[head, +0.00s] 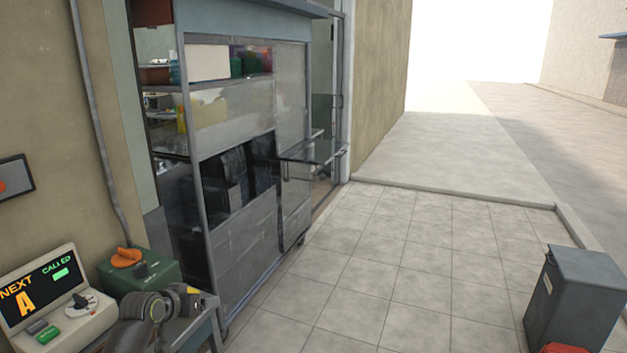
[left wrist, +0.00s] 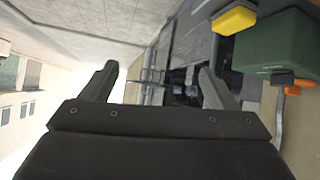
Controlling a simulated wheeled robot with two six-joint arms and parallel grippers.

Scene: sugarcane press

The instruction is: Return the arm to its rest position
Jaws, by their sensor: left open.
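My left arm and gripper (head: 165,305) show at the lower left of the head view, dark grey, in front of the green box and beside the display console. In the left wrist view my left gripper (left wrist: 158,88) has its two fingers spread wide apart with nothing between them. Its fingertips are hard to make out in the head view. My right gripper is in neither view.
A console (head: 52,298) reading "NEXT A" and "CALLED" and a green box (head: 150,272) with an orange knob stand at the lower left. A glass-fronted stall (head: 240,190) stands behind. A grey bin (head: 575,298) is at the right. The tiled floor (head: 400,270) between is clear.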

